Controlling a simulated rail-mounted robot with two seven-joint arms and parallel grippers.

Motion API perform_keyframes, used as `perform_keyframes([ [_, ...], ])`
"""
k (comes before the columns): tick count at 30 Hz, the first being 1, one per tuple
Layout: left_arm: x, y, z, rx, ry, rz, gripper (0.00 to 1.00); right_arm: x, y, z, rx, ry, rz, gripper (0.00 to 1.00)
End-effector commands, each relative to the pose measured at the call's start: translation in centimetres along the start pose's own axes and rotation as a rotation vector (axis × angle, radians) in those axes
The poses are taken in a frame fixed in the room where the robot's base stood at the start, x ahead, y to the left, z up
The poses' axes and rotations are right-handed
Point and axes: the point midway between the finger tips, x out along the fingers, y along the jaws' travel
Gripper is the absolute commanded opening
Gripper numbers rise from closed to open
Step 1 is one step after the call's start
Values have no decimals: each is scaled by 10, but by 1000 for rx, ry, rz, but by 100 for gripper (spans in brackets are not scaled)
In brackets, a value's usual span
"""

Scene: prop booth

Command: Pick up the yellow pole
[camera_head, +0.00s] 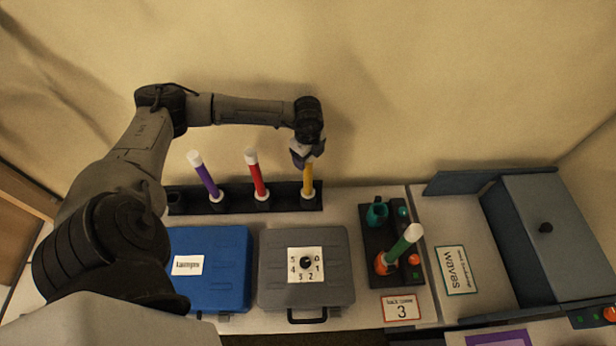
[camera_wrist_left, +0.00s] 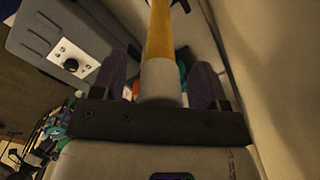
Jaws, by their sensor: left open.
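The yellow pole (camera_head: 308,181) stands upright in the right end of a black rack (camera_head: 285,200) at the back of the table. My left gripper (camera_head: 308,158) is at its top end, coming from above and behind. In the left wrist view the yellow pole (camera_wrist_left: 159,35) with its pale grey end (camera_wrist_left: 161,82) lies between the two open fingers of the gripper (camera_wrist_left: 158,85). Gaps show on both sides of it. In the head view the gripper hides the pole's top. My right gripper is not in view.
A purple pole (camera_head: 207,181) and a red pole (camera_head: 257,178) stand left in the rack. A blue case (camera_head: 225,250) and grey case (camera_head: 335,262) lie in front. A green pole (camera_head: 402,245) stands right on a black base. A grey box (camera_head: 550,230) is far right.

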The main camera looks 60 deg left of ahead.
Motion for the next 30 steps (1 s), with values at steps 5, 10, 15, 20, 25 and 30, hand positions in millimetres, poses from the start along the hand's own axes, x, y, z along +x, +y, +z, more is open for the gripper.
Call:
perform_keyframes([
  [5, 2, 0, 0, 0, 0, 0, 68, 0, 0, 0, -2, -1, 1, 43],
  [10, 2, 0, 0, 0, 0, 0, 60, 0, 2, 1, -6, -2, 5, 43],
  [15, 2, 0, 0, 0, 0, 0, 44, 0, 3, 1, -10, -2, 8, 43],
  [20, 2, 0, 0, 0, 0, 0, 28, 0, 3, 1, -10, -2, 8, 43],
  [25, 2, 0, 0, 0, 0, 0, 12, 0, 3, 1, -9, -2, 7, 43],
  [30, 1, 0, 0, 0, 0, 0, 0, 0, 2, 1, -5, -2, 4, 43],
])
